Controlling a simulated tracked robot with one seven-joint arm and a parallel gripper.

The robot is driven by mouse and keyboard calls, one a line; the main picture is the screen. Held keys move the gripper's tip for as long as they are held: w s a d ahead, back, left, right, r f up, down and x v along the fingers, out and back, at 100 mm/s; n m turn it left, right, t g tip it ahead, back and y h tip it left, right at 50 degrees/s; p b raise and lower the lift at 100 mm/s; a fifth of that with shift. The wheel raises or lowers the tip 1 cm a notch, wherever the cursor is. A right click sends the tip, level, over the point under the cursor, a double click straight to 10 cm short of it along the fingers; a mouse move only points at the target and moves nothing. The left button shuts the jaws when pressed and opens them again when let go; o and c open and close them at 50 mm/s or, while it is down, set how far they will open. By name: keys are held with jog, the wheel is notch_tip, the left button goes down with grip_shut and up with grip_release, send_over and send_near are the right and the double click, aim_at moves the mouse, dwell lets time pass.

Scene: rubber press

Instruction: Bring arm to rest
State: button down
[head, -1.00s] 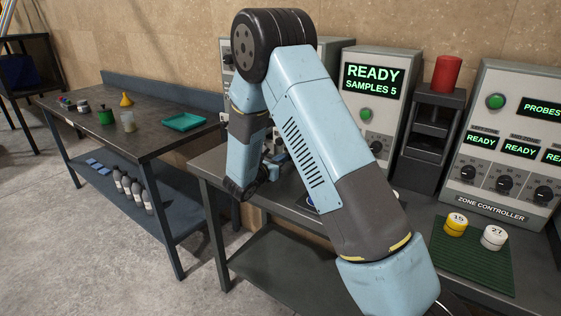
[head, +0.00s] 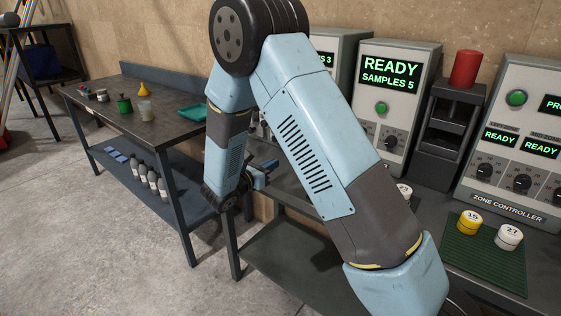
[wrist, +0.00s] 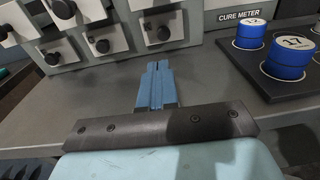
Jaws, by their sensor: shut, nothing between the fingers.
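My arm stands folded in the middle of the head view, its elbow up high and its forearm hanging down. My gripper (head: 264,172) shows beyond the wrist, near the edge of the grey bench (head: 290,190). In the wrist view my gripper (wrist: 156,72) points forward over the bench top, its blue fingers together with nothing between them. The upper arm hides part of the bench and the machines behind it.
Blue containers (wrist: 287,60) sit on a dark mat at right in the wrist view. A cure meter (wrist: 235,15) stands behind. Yellow (head: 469,223) and white (head: 508,237) containers rest on a green mat (head: 480,262). A side table (head: 165,130) stands at left; open floor lies before it.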

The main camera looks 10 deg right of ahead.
jog(key=shift+s+a+r, duration=0.1)
jog(key=shift+s+a, duration=0.25)
jog(key=shift+s, duration=0.05)
jog(key=s+d+r+m+g+y, duration=0.2)
jog(key=s+d+r+m+g, duration=0.3)
jog(key=s+d+r+m, duration=0.3)
jog(key=s+d+r+m+g+y, duration=0.1)
jog(key=s+d+r+m+g, duration=0.5)
jog(key=d, duration=0.4)
jog(key=s+r+m+t+y, duration=0.2)
jog(key=s+r+m+y, duration=0.2)
jog(key=s, duration=0.5)
jog(key=s+a+r+m+t+y, duration=0.1)
jog(key=s+r+m+t+y, duration=0.2)
jog(key=s+m+y, duration=0.3)
jog(key=shift+s+r+m, duration=0.7)
jog(key=shift+s+m, duration=0.5)
jog(key=shift+s, duration=0.6)
